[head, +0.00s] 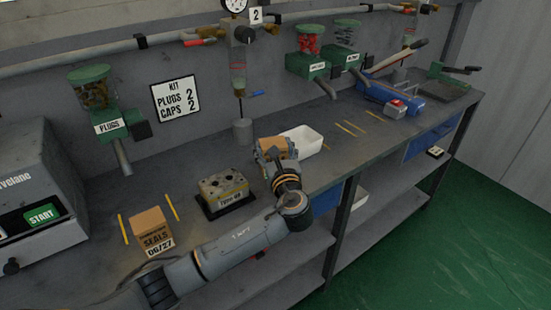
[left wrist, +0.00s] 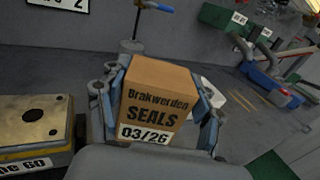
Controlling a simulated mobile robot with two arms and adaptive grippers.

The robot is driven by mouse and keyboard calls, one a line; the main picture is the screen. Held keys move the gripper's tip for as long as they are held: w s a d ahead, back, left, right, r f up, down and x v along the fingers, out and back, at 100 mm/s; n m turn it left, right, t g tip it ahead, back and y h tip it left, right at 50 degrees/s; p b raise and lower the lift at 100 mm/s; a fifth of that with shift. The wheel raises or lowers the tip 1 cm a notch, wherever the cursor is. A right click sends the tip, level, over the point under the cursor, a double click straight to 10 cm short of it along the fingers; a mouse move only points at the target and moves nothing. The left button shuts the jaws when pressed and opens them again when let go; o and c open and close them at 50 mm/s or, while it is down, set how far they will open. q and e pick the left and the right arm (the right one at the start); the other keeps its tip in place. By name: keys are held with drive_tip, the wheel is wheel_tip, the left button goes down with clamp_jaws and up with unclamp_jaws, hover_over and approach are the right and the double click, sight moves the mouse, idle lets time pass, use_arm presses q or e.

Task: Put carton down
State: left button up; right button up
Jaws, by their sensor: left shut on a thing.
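My left gripper (head: 275,152) is shut on a brown carton (head: 273,143) over the bench, beside a white tray. In the left wrist view, the left gripper (left wrist: 157,100) has its fingers on both sides of this carton (left wrist: 158,95), labelled Brakwerden SEALS 03/26. I cannot tell whether its bottom touches the bench. A second brown carton (head: 153,230), labelled SEALS 06/27, stands on the bench at the left between yellow marks (head: 172,207). My right gripper is not in view.
The white tray (head: 305,142) is just right of the held carton. A valve block (head: 223,188) sits on a dark base. More yellow marks (head: 351,128) lie on clear bench to the right. The plugs dispenser (head: 110,125) and a blue tool (head: 385,98) stand along the back.

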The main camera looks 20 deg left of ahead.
use_arm(q)
drive_tip(key=shift+w+d+f, duration=0.1)
drive_tip(key=shift+w+f, duration=0.35)
drive_tip(key=f, duration=0.3)
drive_tip(key=shift+w+f, duration=0.1)
drive_tip(key=shift+w, duration=0.1)
drive_tip(key=shift+f, duration=0.1)
drive_tip(key=o, duration=1.4)
drive_tip(key=shift+s+f, duration=0.1)
drive_tip(key=shift+f, duration=0.1)
drive_tip(key=shift+r, duration=0.2)
drive_tip(key=b+v, duration=0.1)
drive_tip(key=v, duration=1.1)
